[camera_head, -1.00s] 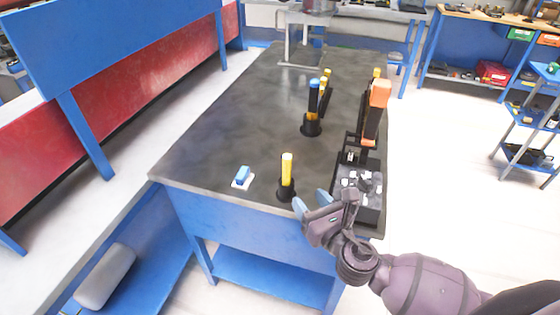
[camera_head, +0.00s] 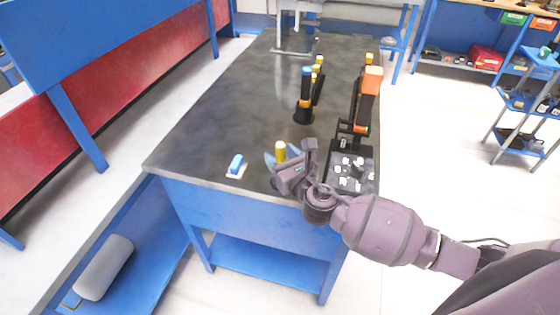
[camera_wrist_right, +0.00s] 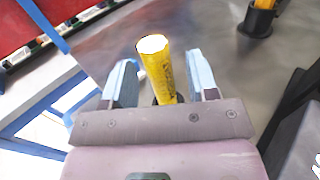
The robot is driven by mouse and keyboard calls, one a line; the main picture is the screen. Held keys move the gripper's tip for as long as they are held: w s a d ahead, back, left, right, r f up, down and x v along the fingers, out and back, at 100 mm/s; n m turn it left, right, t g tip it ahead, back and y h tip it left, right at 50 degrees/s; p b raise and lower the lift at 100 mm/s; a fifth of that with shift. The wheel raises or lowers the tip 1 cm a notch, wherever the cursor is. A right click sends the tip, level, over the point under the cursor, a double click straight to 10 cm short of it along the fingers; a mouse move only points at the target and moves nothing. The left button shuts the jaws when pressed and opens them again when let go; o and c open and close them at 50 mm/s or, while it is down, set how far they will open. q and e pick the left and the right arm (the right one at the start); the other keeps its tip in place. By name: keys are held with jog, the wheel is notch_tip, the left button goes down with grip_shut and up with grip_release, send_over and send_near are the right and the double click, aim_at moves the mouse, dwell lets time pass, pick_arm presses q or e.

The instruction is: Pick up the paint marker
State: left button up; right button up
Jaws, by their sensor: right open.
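The yellow paint marker (camera_head: 280,151) stands upright near the front edge of the dark table (camera_head: 205,135). In the right wrist view the marker (camera_wrist_right: 160,72) stands between the two blue-grey fingers, with a gap on each side. My right gripper (camera_head: 281,157) is open around the marker; in the wrist view the open gripper (camera_wrist_right: 162,80) shows both fingers. The marker's lower end and its black holder are mostly hidden by the gripper. My left gripper is not in view.
A blue block on a white pad (camera_head: 236,166) lies left of the marker. A black holder with a blue-topped tool (camera_head: 305,95) stands behind. A black control box (camera_head: 349,172) with an orange-topped post (camera_head: 370,82) is at the right. The left of the tabletop is clear.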

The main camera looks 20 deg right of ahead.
jog(key=shift+w, duration=0.4)
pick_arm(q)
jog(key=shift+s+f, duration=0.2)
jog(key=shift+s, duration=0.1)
pick_arm(e)
grip_shut()
notch_tip(320, 180, up, 11)
jog(key=p, duration=0.3)
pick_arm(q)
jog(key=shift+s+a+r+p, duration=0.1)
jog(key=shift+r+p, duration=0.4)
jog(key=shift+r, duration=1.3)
pick_arm(e)
notch_tip(320, 180, up, 9)
